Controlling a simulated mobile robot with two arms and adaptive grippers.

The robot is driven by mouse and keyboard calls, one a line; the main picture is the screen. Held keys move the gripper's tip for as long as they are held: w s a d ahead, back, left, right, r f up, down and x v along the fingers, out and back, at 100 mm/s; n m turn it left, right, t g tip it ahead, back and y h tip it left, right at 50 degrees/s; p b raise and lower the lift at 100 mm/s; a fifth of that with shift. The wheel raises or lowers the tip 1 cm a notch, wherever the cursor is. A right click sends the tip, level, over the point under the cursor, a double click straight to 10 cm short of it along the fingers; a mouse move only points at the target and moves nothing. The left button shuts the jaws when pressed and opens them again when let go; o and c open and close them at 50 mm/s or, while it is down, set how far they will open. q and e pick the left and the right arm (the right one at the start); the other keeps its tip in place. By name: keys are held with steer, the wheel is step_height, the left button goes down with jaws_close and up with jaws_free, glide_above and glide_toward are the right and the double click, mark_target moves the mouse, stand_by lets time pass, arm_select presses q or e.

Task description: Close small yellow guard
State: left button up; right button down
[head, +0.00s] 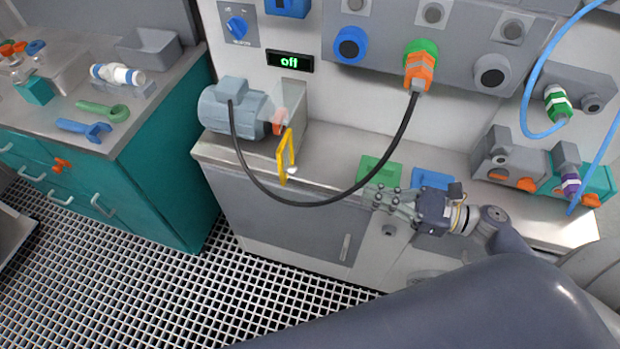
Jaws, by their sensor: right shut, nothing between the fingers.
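The small yellow guard (286,155) is a thin yellow frame. It stands upright at the right end of the grey-blue motor (236,108), in front of an orange part (279,121). A small pale knob shows at its lower right. My right gripper (372,194) is shut and empty, pointing left over the front edge of the bench, to the right of the guard and apart from it. Its fingertips are close to the black cable and the green pad. My left gripper is not in view.
A black cable (318,202) hangs in a loop from the motor to an orange plug (418,72), passing between guard and gripper. Green (379,169) and blue (431,180) pads lie on the bench. The display (290,61) reads "off". A teal cabinet (165,160) stands left.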

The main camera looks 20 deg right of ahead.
steer(key=p, duration=0.3)
glide_toward(284, 174)
steer(key=x, duration=0.3)
steer(key=shift+w+a, duration=0.35)
steer(key=shift+a, duration=0.15)
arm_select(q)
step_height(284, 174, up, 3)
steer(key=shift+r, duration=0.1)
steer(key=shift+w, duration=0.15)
arm_select(e)
steer(key=shift+a, duration=0.1)
